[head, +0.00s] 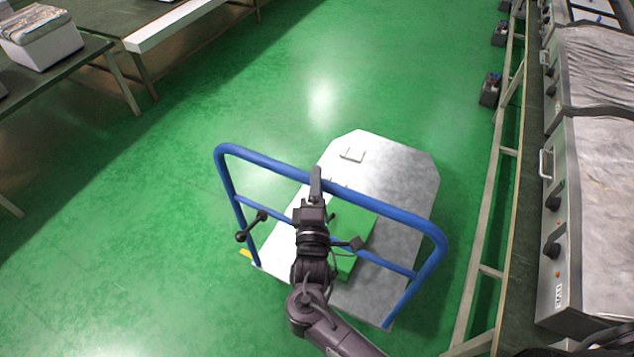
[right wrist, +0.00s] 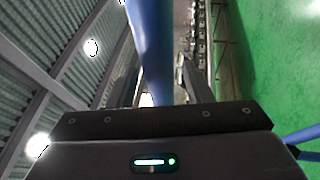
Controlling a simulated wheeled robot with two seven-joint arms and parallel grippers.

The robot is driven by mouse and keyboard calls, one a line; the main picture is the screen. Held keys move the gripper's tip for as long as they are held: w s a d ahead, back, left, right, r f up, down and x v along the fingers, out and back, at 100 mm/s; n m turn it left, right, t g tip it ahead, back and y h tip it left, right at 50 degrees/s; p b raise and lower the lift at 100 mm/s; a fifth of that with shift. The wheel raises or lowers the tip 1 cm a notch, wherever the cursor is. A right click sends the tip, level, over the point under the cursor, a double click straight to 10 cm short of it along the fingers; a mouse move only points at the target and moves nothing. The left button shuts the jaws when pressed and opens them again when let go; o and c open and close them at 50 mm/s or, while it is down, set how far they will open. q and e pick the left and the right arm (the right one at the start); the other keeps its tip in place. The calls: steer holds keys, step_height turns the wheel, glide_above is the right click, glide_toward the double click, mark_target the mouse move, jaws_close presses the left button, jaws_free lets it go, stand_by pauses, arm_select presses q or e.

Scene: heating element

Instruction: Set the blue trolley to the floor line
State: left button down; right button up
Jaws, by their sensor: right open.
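The blue trolley has a blue tubular handle frame (head: 385,212) at its near end and a pale grey platform (head: 395,170) beyond it. My right gripper (head: 316,182) is at the middle of the handle's top bar. In the right wrist view the blue bar (right wrist: 150,45) runs between the spread fingers of the right gripper (right wrist: 160,88); I cannot tell whether they touch it. A small yellow mark (head: 245,253) shows on the floor by the trolley's near left corner; the rest of any line is hidden or out of view. My left gripper is not in view.
A green flat item (head: 360,225) lies on the platform, partly behind my arm. A row of metal machines (head: 590,210) on a bench stands close on the right. Dark tables (head: 95,50) stand at the upper left. Green floor (head: 280,90) is clear ahead and left.

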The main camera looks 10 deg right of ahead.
steer(key=b+v, duration=0.2)
steer(key=v, duration=0.5)
steer(key=shift+s, duration=0.25)
steer(key=shift+f, duration=0.1)
